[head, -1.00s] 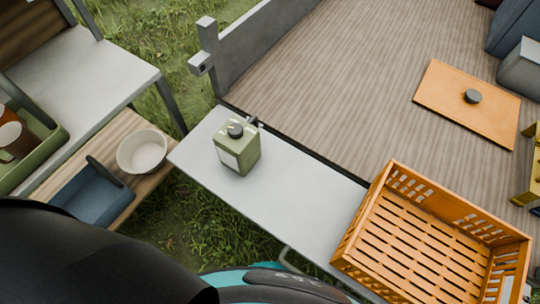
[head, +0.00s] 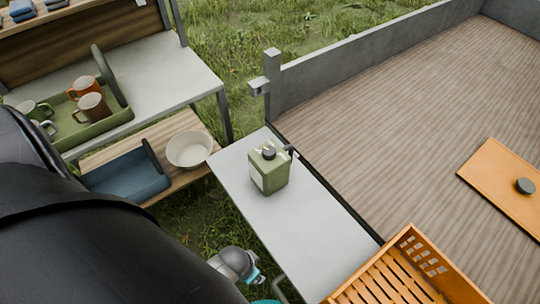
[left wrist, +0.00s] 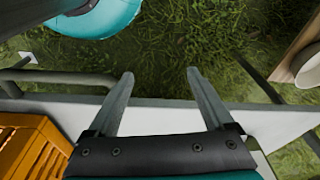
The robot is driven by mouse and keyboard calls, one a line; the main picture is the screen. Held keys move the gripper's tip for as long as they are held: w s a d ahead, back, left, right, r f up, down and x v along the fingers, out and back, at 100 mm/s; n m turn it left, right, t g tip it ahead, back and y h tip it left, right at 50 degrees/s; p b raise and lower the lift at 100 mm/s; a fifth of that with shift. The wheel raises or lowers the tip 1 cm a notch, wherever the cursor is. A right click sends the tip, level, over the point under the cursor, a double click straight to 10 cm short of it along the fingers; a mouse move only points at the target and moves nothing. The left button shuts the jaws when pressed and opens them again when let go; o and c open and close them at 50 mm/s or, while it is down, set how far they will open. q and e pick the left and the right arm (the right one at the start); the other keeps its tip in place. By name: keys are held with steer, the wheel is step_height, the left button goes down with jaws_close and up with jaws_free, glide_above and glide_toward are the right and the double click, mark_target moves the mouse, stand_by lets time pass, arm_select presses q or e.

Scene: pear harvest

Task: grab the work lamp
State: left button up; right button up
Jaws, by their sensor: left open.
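I cannot make out a work lamp in either view. My left gripper (left wrist: 160,73) shows in the left wrist view with its two fingers spread and nothing between them. Its fingers lie across the edge of a pale bench, with grass beyond the tips. In the head view only a grey and teal part of my arm shows beside the bench, and the fingers are hidden. My right gripper is in neither view.
A green canister (head: 269,172) stands upright on the narrow pale bench (head: 300,232). An orange crate (head: 412,262) is at its near end. A white bowl (head: 189,150), a blue tray (head: 128,180) and a green tray of mugs (head: 92,130) are left. The bench's middle is clear.

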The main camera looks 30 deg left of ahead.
arm_select(q)
steer(key=w+r+t+p, duration=0.1)
steer(key=w+r+p, duration=0.15)
steer(key=r, duration=1.15)
steer(key=w+r+t+p, duration=0.1)
steer(key=w+r, duration=0.3)
steer(key=r, duration=1)
steer(key=n+y+b, duration=0.2)
steer(key=n+b, duration=0.2)
steer(key=n, duration=0.3)
glide_above(269, 150)
steer(key=s, duration=0.3)
steer(key=f, duration=0.6)
steer(key=shift+w+d, duration=0.25)
steer(key=shift+d, duration=0.1)
steer(key=shift+b+x, duration=0.85)
steer(key=shift+x, duration=1.75)
steer(key=shift+d, duration=0.2)
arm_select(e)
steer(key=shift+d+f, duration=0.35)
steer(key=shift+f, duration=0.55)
arm_select(q)
steer(key=shift+c, duration=0.4)
jaws_close()
